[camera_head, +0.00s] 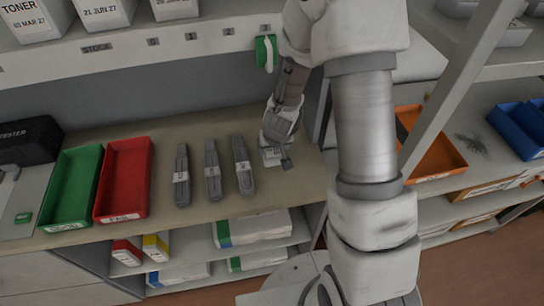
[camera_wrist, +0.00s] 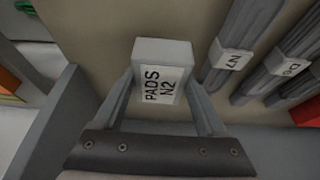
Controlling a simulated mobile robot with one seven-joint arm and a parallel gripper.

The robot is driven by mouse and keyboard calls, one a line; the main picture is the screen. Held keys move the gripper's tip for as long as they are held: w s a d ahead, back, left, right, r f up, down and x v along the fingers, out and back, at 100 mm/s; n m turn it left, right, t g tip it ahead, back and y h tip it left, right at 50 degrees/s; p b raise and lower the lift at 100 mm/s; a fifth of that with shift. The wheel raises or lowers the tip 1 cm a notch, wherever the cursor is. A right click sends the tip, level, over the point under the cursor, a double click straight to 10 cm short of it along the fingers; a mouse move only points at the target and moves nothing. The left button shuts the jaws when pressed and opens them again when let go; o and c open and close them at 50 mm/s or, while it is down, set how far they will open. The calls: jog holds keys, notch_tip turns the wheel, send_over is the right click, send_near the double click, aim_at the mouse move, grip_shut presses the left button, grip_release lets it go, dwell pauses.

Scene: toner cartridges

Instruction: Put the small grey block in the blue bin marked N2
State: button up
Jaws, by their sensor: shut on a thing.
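The small grey block (camera_wrist: 163,48) has a white label reading "PADS N2" and sits between both fingers of my gripper (camera_wrist: 164,82) in the wrist view. My gripper is shut on it. In the head view my gripper (camera_head: 279,140) is at the right end of the beige worktop, right of the grey cartridges. I cannot tell whether the block touches the worktop. A blue bin (camera_head: 520,128) stands on the shelf at the far right of the head view; its marking is not readable.
Several grey cartridges (camera_head: 213,172) lie left of my gripper. Green (camera_head: 72,190) and red (camera_head: 124,178) trays stand further left. An orange tray (camera_head: 440,150) is on the right shelf, past a grey upright post (camera_head: 462,80).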

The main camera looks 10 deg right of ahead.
aim_at(272, 156)
jog(key=shift+f, duration=1.45)
jog(key=shift+f+b, duration=0.2)
jog(key=shift+b, duration=0.1)
jog(key=o, duration=1.3)
jog(key=shift+r, duration=0.1)
